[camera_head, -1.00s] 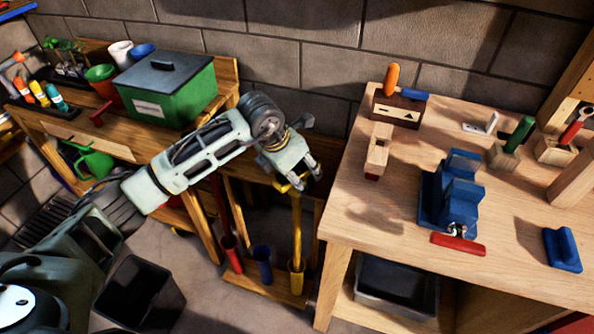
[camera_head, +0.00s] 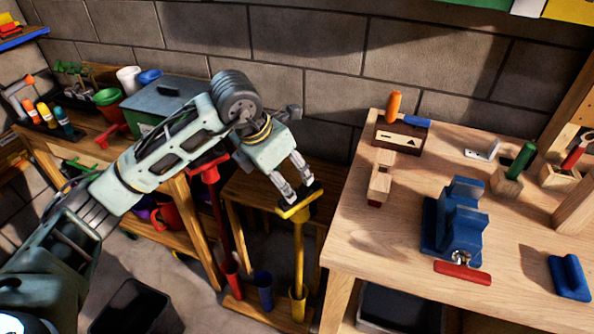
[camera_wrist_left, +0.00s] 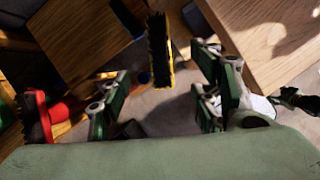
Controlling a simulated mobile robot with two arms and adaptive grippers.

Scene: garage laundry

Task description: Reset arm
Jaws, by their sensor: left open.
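My left gripper (camera_head: 294,190) reaches in from the left in the head view, above a low wooden rack between the two benches. It is open, with its fingers pointing down. A yellow-handled brush (camera_head: 298,212) stands in the rack just under the fingertips. In the left wrist view the brush's dark bristles and yellow edge (camera_wrist_left: 160,50) show between and beyond the open fingers (camera_wrist_left: 160,98). I see nothing held. My right gripper is not in view.
The wooden workbench (camera_head: 345,235) on the right holds a blue vise (camera_head: 455,225) and wooden blocks. A red brush (camera_head: 208,172) stands left of the yellow one. A green box (camera_head: 150,100) sits on the left bench. A black bin (camera_head: 135,308) is on the floor.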

